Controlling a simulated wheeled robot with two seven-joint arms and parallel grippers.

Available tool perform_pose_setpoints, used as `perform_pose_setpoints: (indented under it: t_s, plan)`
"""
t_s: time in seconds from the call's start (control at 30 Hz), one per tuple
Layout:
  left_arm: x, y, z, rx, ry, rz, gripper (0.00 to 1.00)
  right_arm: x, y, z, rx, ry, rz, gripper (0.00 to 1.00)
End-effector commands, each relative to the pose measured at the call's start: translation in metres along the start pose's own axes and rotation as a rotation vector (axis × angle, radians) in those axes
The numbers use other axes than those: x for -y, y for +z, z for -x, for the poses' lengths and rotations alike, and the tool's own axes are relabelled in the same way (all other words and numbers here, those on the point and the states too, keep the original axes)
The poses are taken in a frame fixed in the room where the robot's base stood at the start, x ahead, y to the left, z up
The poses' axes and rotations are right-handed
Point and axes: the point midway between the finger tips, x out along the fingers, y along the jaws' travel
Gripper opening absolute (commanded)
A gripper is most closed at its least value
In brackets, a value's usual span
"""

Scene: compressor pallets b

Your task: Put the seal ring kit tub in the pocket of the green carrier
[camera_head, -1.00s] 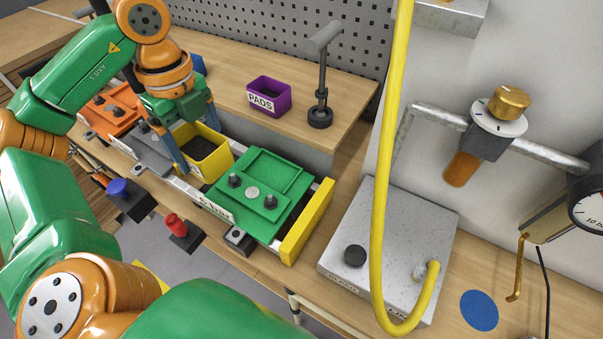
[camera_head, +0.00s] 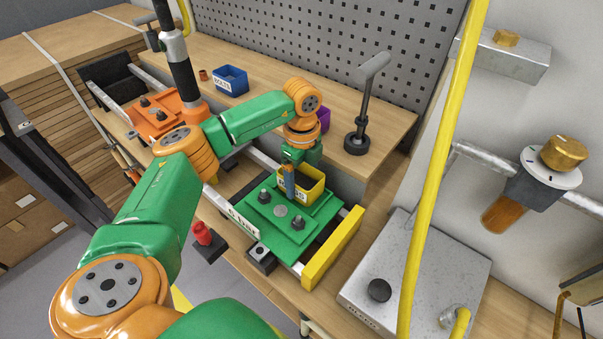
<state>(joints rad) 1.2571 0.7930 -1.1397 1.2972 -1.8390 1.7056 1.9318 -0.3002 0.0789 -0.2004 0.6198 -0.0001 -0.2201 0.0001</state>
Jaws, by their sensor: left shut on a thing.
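The yellow tub (camera_head: 313,186), with a white label on its front, is at the back part of the green carrier (camera_head: 312,228). My left gripper (camera_head: 289,190) is shut on the tub, with one finger showing on its near side. The tub looks upright and covers the pocket area; I cannot tell whether it rests in the pocket or hangs just above it. The carrier's front part shows two dark knobs and a light round disc. My right gripper is out of view.
A yellow stop block (camera_head: 333,248) stands at the carrier's right end. A blue tub (camera_head: 231,80) and a partly hidden purple tub (camera_head: 323,117) stand on the back shelf near a dark post (camera_head: 363,105). An orange carrier (camera_head: 168,114) is further left along the rails. A yellow hose (camera_head: 440,160) hangs at right.

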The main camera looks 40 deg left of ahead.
Motion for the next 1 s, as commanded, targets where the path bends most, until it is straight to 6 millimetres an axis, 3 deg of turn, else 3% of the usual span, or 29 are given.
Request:
perform_pose_setpoints:
  t_s: [0.37,0.4,0.47,0.67,0.83,1.0]
  plan:
    - [0.000,0.000,-0.009,-0.001,-0.001,0.000,0.12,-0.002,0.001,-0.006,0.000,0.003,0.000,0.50]
    - [0.000,0.000,-0.008,0.000,-0.001,0.000,0.88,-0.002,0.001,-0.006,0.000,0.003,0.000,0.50]
    - [0.000,0.000,-0.008,0.000,-0.001,0.000,1.00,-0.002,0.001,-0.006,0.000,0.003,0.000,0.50]
    - [0.000,0.000,-0.007,0.000,-0.001,-0.001,1.00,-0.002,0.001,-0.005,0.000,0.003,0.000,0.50]
    - [0.001,0.000,0.007,-0.001,-0.005,-0.001,1.00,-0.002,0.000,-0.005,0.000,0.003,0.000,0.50]
    - [0.002,0.000,0.044,-0.001,-0.008,-0.001,1.00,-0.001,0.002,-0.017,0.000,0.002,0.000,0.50]
